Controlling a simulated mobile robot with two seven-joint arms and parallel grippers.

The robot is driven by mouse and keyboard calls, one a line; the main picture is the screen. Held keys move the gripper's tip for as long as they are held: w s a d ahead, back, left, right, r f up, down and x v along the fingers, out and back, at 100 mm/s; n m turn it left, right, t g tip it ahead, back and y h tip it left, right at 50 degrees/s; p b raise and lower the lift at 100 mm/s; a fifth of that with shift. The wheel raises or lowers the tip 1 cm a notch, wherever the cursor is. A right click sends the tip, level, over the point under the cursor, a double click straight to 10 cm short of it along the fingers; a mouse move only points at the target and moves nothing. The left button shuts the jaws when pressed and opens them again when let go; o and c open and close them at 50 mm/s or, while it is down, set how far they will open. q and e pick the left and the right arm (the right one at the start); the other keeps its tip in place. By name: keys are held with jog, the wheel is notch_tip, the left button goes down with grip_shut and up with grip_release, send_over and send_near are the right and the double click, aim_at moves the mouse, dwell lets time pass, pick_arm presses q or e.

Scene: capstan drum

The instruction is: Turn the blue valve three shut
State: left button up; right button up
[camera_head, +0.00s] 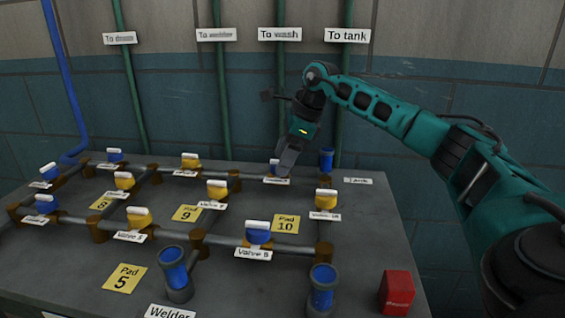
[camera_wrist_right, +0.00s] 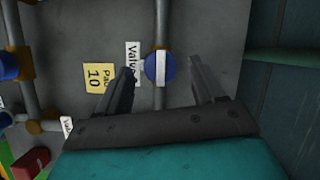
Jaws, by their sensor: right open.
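A blue valve (camera_head: 273,166) with a white handle bar sits on the back pipe, partly hidden by my right gripper (camera_head: 286,163). In the right wrist view this blue valve (camera_wrist_right: 153,68) lies between the two open fingers of the right gripper (camera_wrist_right: 162,64), with a gap on each side. Its white bar runs in line with the pipe. Its label (camera_wrist_right: 132,62) starts with "Valve", but I cannot read the number. Other blue valves stand at the front (camera_head: 258,232), back left (camera_head: 115,155) and far left (camera_head: 47,204). My left gripper is not in view.
Yellow valves (camera_head: 217,190) stand on the grey pipes between the blue ones. Blue-topped posts (camera_head: 174,268) rise at the front, and another (camera_head: 326,160) stands right of my gripper. A red box (camera_head: 397,291) sits at the front right corner. The wall is behind.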

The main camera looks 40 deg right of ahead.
jog(key=shift+w+a+f, duration=0.1)
jog(key=shift+w+f, duration=0.05)
jog(key=shift+f, duration=0.35)
jog(key=c, duration=1)
jog(key=shift+r, duration=0.1)
jog(key=shift+c, duration=0.2)
